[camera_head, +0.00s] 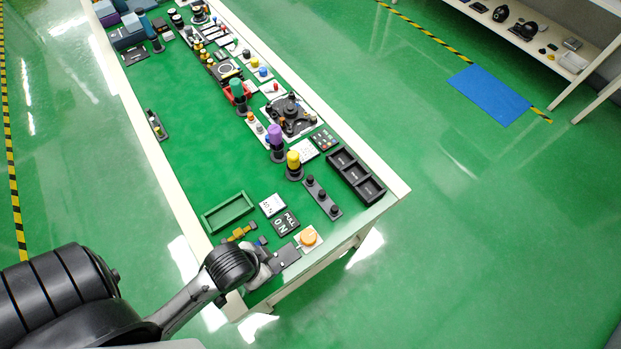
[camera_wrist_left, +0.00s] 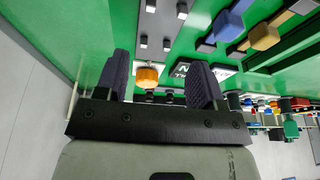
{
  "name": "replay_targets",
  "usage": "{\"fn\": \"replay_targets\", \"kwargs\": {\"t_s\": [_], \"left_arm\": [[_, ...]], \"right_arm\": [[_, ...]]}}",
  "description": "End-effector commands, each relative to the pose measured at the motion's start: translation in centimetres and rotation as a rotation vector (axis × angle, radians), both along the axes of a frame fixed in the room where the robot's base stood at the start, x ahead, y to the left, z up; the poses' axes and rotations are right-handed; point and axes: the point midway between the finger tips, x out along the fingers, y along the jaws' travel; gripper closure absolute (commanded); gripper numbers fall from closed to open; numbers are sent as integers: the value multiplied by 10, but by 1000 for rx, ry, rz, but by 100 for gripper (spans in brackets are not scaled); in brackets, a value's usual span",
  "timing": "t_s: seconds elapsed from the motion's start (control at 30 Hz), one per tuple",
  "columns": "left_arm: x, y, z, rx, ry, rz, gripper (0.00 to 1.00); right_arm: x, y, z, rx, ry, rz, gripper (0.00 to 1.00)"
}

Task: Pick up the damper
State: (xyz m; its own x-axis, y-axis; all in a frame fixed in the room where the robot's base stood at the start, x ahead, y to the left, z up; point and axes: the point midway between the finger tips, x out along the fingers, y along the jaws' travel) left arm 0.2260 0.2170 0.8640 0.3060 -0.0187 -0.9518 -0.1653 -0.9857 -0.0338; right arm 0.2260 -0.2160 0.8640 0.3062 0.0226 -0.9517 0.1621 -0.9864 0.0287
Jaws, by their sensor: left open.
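No part is labelled as the damper, so I cannot tell for certain which it is. A round orange piece (camera_head: 308,236) sits on a small pale plate near the table's front end. An orange piece (camera_wrist_left: 147,76) also shows in the left wrist view, between and beyond the fingers. My left gripper (camera_wrist_left: 162,70) is open, its two dark fingers apart with nothing visibly held. In the head view the left wrist hangs low over the front end of the table, left of the orange piece, and hides part of the tabletop. My right gripper is not in view.
A black compartment tray (camera_head: 356,176) stands at the right edge. The table's (camera_head: 180,160) left middle is mostly clear.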

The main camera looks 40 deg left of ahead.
Motion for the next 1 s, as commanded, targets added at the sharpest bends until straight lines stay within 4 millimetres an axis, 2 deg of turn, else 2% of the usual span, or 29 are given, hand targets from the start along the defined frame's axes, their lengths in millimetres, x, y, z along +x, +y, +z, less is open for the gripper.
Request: {"fn": "replay_targets", "kwargs": {"t_s": [0.47, 0.73, 1.0], "left_arm": [[0, 0, 0, 0, 0, 0, 38], [0, 0, 0, 0, 0, 0, 62], [4, 0, 0, 1, -8, -1, 64]], "right_arm": [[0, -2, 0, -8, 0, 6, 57], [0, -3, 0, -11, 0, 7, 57], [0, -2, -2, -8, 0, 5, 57]]}}
